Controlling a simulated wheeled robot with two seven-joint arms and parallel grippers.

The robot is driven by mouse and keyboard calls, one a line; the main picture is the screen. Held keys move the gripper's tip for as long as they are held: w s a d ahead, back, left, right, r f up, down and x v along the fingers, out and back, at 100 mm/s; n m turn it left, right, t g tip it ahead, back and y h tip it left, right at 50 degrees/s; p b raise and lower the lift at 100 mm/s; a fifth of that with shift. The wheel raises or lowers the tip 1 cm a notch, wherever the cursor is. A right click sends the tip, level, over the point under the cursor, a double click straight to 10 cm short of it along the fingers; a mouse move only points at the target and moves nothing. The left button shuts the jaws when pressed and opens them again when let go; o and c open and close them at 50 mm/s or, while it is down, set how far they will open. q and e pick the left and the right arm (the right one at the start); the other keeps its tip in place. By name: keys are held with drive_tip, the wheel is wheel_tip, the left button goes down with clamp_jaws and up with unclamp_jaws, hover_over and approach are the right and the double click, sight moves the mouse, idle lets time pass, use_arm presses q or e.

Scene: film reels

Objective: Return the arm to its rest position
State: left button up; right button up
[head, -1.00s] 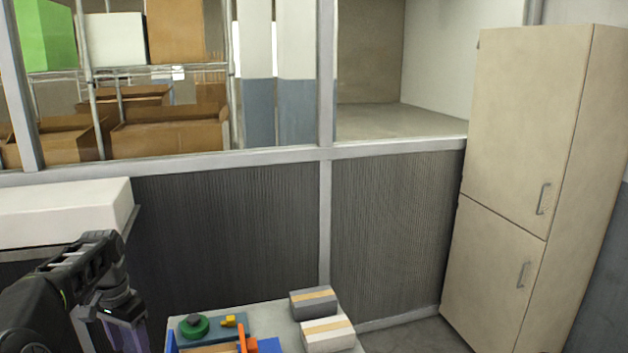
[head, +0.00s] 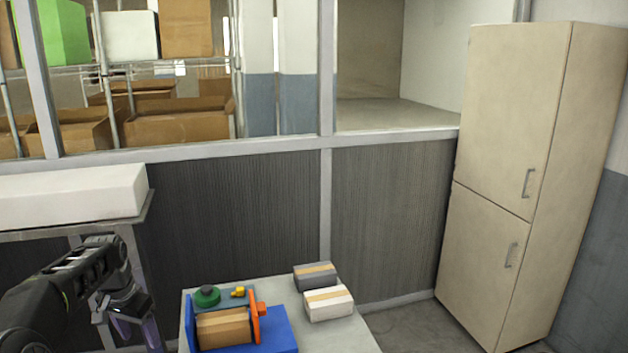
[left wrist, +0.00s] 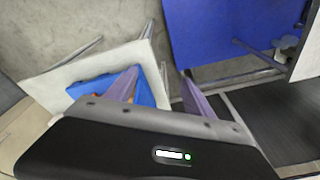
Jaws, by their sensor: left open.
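My left arm (head: 75,280) comes in from the lower left in the head view, bent down at the wrist. My left gripper (head: 138,333) hangs with purple fingers just left of the small grey table, its tips near the bottom edge. In the left wrist view the two fingers (left wrist: 160,90) stand apart with nothing between them, so it is open and empty. No thing touches it that I can see. My right gripper is in neither view.
The grey table (head: 350,336) holds a blue fixture (head: 276,337) with a brown box (head: 223,328) and orange part (head: 257,318), a green reel (head: 207,296), a grey parcel (head: 315,276) and a white parcel (head: 328,303). A tall cabinet (head: 510,130) stands right.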

use_arm(q)
drive_tip(key=w+d+f+n+t+h+b, duration=0.1)
drive_tip(key=w+d+f+n+t, duration=0.15)
drive_tip(key=d+f, duration=0.7)
drive_tip(key=s+d+f+h+b, duration=0.1)
drive_tip(key=s+d+f, duration=0.25)
drive_tip(key=f, duration=0.35)
drive_tip(key=s+d+f+n+b, duration=0.1)
drive_tip(key=s+d+f, duration=0.2)
drive_tip(key=d+f, duration=0.25)
drive_tip(key=s+d+f+h+b, duration=0.1)
drive_tip(key=s+d+f, duration=0.25)
drive_tip(key=f, duration=0.45)
drive_tip(key=s+d+f+g+b, duration=0.1)
drive_tip(key=s+d+f, duration=0.3)
drive_tip(key=s, duration=0.4)
drive_tip(key=s+d+f+g+h+b, duration=0.1)
drive_tip(key=s+d+f+b, duration=0.2)
drive_tip(key=s, duration=0.6)
drive_tip(key=s+d+f+g+b, duration=0.1)
drive_tip(key=s+d+f+b, duration=0.1)
drive_tip(key=s+d+f, duration=0.3)
drive_tip(key=s+d, duration=0.1)
drive_tip(key=s, duration=0.2)
drive_tip(key=shift+s+d+g, duration=0.35)
drive_tip(key=shift+s+d, duration=0.05)
